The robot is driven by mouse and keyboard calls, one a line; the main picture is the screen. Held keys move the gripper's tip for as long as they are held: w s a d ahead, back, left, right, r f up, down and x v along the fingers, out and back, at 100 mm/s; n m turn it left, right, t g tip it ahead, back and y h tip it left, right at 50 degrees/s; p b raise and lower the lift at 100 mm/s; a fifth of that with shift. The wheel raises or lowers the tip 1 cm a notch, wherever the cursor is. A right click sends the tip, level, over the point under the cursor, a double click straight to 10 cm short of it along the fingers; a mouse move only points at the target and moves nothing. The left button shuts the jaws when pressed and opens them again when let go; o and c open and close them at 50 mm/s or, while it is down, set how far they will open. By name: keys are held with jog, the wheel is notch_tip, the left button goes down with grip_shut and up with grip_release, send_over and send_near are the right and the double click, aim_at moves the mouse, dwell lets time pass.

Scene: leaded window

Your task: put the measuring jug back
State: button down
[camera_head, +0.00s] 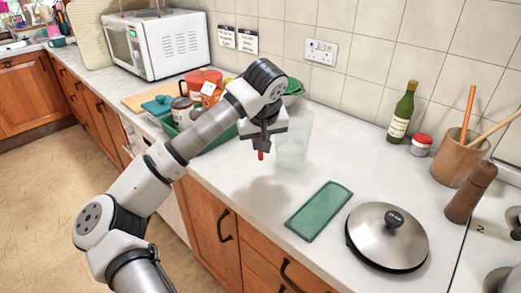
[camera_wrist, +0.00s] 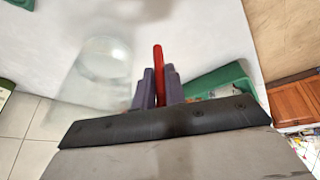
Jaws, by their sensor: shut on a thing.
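The measuring jug (camera_head: 293,142) is clear, with a red part beside it that looks like its handle. My gripper (camera_head: 262,143) is just left of the clear body in the head view, pointing down, and shut on the red part. In the wrist view the red handle (camera_wrist: 158,62) stands between the fingers (camera_wrist: 158,88), and the clear jug (camera_wrist: 98,62) lies to its left. The jug appears upright. A soft shadow on the counter in front suggests it is held above the surface, but the gap is hard to judge.
A green crate (camera_head: 218,146) with jars and boxes stands behind my arm. A bottle (camera_head: 402,113), red-lidded jar (camera_head: 421,145) and utensil pot (camera_head: 455,158) stand along the right. The counter between is clear.

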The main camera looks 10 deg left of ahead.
jog(key=shift+f, duration=1.6)
jog(key=shift+f, duration=0.15)
jog(key=c, duration=1.5)
grip_release()
jog(key=shift+o, duration=0.2)
jog(key=shift+r+p, duration=0.2)
jog(key=shift+p, duration=0.15)
jog(key=b+v, duration=0.2)
jog(key=v, duration=1)
jog(key=shift+f, duration=0.1)
